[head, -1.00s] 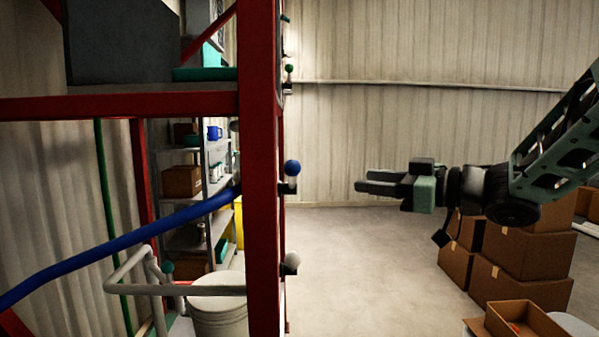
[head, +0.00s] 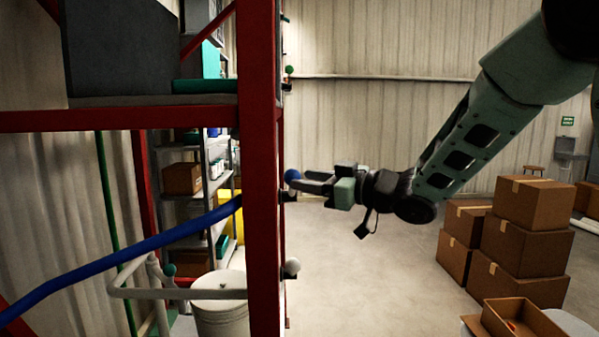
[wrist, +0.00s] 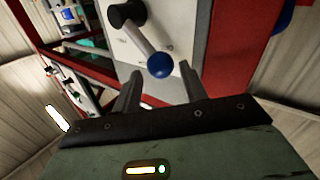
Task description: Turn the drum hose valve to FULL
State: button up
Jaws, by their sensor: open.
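A valve lever with a blue ball knob (head: 292,176) sticks out from the right side of the red post. In the wrist view the same blue knob (wrist: 161,65) ends a grey lever that runs from a black pivot (wrist: 125,14) on a pale plate (wrist: 180,25). The plate's markings are too small to read. My gripper (head: 308,182) is open, its fingers pointing left at the knob. In the wrist view the knob lies between the two fingertips; I cannot tell if either touches it.
The red post (head: 260,230) stands close beside my fingers. A green knob (head: 289,70) sits above and a white knob (head: 292,266) below. A blue hose (head: 120,255) runs to the post. Cardboard boxes (head: 527,245) stand at right; the floor between is clear.

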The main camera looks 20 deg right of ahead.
jog(key=shift+p+x, duration=0.3)
jog(key=shift+x, duration=1.1)
jog(key=shift+c, duration=0.3)
grip_shut()
jog(key=shift+a+r, duration=0.1)
